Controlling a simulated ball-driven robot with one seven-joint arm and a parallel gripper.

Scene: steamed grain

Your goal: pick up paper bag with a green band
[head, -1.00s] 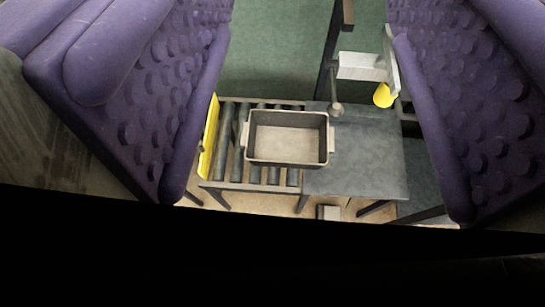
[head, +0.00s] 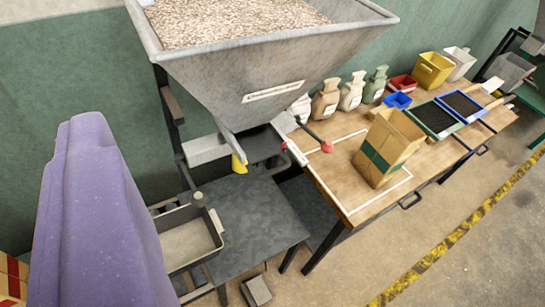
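The paper bag with a green band (head: 388,150) stands upright and open-topped on the wooden table, right of the centre in the head view. It is light brown, with the dark green band around its lower half. A purple part of my gripper (head: 100,215) fills the lower left, well left of the bag and apart from it. I cannot make out two separate fingertips or a gap between them. Nothing is seen held.
A hopper of grain (head: 260,60) overhangs the grey platform (head: 255,225). A grey bin (head: 190,240) stands beside it. Open floor lies at the lower right.

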